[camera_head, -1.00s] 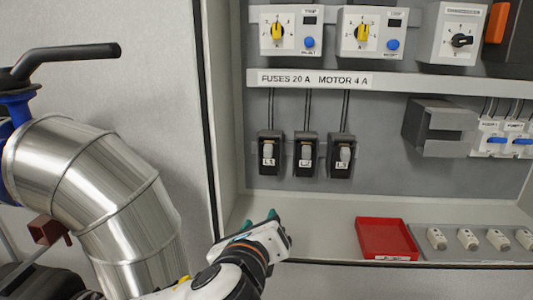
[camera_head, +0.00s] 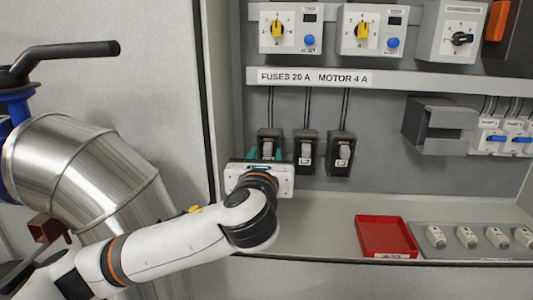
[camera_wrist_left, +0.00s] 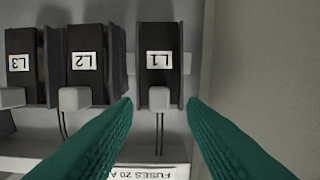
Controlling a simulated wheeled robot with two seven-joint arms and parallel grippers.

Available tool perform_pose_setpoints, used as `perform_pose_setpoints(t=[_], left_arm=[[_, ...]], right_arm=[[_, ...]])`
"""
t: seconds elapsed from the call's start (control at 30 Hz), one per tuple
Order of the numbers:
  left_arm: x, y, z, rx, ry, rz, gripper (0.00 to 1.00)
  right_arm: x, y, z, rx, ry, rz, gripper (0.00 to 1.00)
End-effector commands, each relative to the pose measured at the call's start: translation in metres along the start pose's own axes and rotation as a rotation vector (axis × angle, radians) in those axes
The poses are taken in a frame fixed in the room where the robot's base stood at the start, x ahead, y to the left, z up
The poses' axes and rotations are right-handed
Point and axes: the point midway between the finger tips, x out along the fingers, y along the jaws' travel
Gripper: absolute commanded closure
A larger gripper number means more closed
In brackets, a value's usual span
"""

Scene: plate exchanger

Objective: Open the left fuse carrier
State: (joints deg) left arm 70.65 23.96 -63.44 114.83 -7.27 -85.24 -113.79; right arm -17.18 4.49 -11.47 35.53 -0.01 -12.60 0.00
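The left fuse carrier, labelled L1, is a black holder with a light grey handle (camera_head: 267,148) on the cabinet's back panel. In the left wrist view the L1 carrier (camera_wrist_left: 159,60) appears upside down, its handle (camera_wrist_left: 159,98) between my fingers. My left gripper (camera_head: 257,155) is at the L1 carrier, its hand hiding the carrier's lower part. In the left wrist view its green fingertips (camera_wrist_left: 160,103) are open, one on each side of L1, with gaps visible. The right gripper is not in view.
Carriers L2 (camera_head: 306,150) and L3 (camera_head: 341,151) stand close to the right of L1. A red tray (camera_head: 384,238) and several white fuses (camera_head: 467,237) lie on the cabinet floor. The cabinet's left wall (camera_head: 222,90) is close to L1. A label rail (camera_head: 420,79) runs above.

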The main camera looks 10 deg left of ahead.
Motion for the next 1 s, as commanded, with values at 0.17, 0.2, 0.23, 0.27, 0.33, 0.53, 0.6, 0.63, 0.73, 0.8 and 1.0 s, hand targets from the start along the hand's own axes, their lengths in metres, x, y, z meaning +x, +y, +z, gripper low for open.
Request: perform_pose_setpoints(t=[0.17, 0.2, 0.23, 0.27, 0.33, 0.53, 0.6, 0.63, 0.73, 0.8, 1.0], left_arm=[[0.017, 0.000, 0.000, -0.001, 0.000, -0.001, 0.62], [0.018, 0.000, 0.000, -0.001, 0.000, 0.001, 0.62], [0.019, 0.000, 0.000, -0.001, 0.000, 0.001, 0.62], [0.020, 0.000, 0.000, -0.001, 0.000, 0.001, 0.62], [0.021, 0.000, 0.000, -0.002, 0.000, 0.001, 0.62], [0.020, 0.001, 0.000, -0.002, 0.000, 0.001, 0.67], [0.020, 0.001, 0.000, -0.002, 0.000, 0.001, 0.78], [0.020, 0.001, 0.000, -0.002, 0.000, 0.001, 0.83], [0.020, 0.001, 0.000, -0.002, 0.000, 0.001, 0.99], [0.020, 0.001, 0.000, -0.001, -0.001, 0.001, 1.00], [0.020, 0.001, 0.002, -0.001, 0.005, 0.001, 1.00]], right_arm=[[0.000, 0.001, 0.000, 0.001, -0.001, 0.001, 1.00], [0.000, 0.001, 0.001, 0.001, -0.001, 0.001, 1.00], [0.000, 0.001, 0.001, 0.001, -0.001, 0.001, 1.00], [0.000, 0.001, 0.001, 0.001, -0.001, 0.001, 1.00], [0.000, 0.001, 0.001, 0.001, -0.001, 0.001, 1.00], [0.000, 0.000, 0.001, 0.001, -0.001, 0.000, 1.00], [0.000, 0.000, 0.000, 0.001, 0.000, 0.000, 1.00], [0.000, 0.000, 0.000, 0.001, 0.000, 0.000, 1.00], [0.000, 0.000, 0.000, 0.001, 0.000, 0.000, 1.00], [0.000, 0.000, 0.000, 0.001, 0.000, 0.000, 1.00], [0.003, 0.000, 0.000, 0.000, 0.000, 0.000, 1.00]])
